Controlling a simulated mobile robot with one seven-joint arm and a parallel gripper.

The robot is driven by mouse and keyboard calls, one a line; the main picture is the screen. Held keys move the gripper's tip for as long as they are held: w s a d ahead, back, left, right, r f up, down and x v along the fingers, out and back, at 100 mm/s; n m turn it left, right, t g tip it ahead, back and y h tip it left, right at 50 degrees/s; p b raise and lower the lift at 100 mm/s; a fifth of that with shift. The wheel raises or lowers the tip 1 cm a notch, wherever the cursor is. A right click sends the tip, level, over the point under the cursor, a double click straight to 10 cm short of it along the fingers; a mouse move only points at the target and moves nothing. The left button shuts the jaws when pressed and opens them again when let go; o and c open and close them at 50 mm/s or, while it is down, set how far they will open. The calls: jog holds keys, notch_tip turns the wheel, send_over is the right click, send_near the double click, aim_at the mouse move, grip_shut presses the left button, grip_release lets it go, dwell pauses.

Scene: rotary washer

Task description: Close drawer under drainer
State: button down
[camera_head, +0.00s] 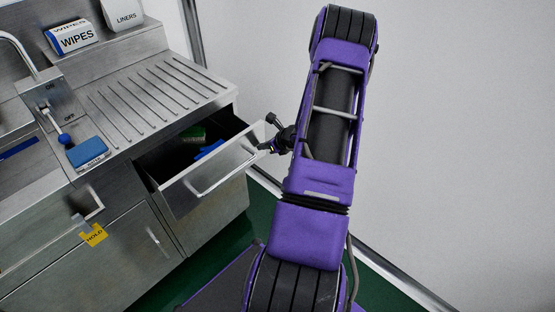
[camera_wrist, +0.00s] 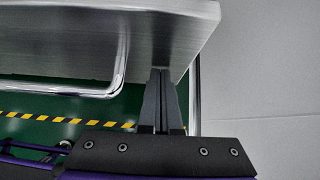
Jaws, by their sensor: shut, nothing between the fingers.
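The drawer (camera_head: 213,171) under the ribbed steel drainer (camera_head: 150,96) stands pulled open. Its front carries a bar handle (camera_head: 221,178), and a green item and a blue item lie inside. My gripper (camera_head: 270,146) is at the right end of the drawer front, partly hidden by my purple arm. In the wrist view, the steel drawer front (camera_wrist: 60,38) and its handle (camera_wrist: 119,70) fill the upper left. My gripper's fingers (camera_wrist: 161,72) are together and empty, their tips at the front's lower edge near its right end. I cannot tell whether they touch it.
A sink with a tap (camera_head: 22,52) is at the left, with a blue sponge (camera_head: 87,153) beside it. A cabinet door with a yellow HOLD tag (camera_head: 93,233) is below. A plain wall (camera_head: 450,130) is at the right.

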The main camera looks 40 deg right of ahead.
send_near(233, 125)
jog(key=w+f, duration=0.1)
jog(key=w+a+f, duration=0.2)
jog(key=w+f, duration=0.1)
jog(key=shift+w+a, duration=0.1)
jog(key=shift+w, duration=0.15)
